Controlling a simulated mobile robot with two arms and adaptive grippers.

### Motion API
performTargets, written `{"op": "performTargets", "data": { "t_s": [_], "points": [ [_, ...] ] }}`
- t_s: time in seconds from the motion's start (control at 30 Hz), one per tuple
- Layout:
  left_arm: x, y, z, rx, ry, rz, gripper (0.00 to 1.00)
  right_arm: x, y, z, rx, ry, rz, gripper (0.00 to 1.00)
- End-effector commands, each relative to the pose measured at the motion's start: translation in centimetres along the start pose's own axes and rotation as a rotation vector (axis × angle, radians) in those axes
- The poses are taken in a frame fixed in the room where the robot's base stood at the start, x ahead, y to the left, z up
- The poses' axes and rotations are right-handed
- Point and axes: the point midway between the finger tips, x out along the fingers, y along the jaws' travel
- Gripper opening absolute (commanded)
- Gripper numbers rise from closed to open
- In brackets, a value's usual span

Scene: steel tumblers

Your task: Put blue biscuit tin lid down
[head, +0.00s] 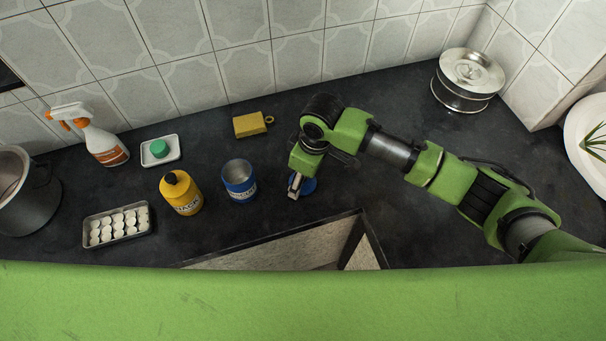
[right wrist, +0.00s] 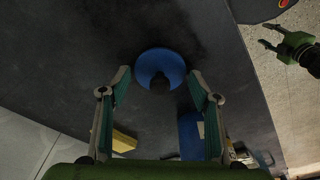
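The blue biscuit tin lid (head: 309,185) lies on the dark counter, partly hidden by my right gripper in the head view. The blue tin (head: 239,187) stands upright and uncovered to the left of the lid. My left gripper (right wrist: 266,35) shows only in the right wrist view, open and empty, away from the lid.
A yellow bottle (head: 181,193) stands left of the tin. A yellow sponge (head: 249,125) lies behind it. A white dish (head: 173,142), a spray bottle (head: 103,143) and a tray (head: 137,229) of white pieces are farther left. The counter has an opening (head: 290,246) in front.

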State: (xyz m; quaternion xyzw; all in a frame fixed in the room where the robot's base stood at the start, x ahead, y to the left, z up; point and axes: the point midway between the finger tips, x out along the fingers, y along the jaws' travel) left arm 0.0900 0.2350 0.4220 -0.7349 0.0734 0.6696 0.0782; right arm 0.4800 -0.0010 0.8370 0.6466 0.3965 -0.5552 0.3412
Motion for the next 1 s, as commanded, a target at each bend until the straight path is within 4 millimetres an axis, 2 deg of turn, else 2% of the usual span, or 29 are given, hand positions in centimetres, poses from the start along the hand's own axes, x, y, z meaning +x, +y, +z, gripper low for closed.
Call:
{"op": "performTargets", "data": {
  "t_s": [0.33,0.47,0.57,0.8,1.0],
  "points": [
    [0.0,0.0,0.1,-0.001,-0.001,0.000,0.40,-0.1,0.0,0.0,0.000,0.000,0.000,0.65],
    [0.1,0.0,0.1,-0.001,-0.002,0.000,0.40,-0.9,0.1,-0.1,0.000,0.000,0.001,0.65],
    [0.2,0.0,0.1,-0.001,-0.002,0.000,0.40,-2.5,0.1,-0.1,0.000,0.002,0.002,0.65],
    [0.6,0.0,0.2,0.000,-0.002,0.000,0.40,-7.7,0.1,-0.2,-0.001,0.003,0.002,0.65],
    [0.9,0.0,0.2,0.000,-0.002,0.000,0.40,-11.0,0.1,-0.1,0.000,0.001,0.001,0.65]
  ]
}}
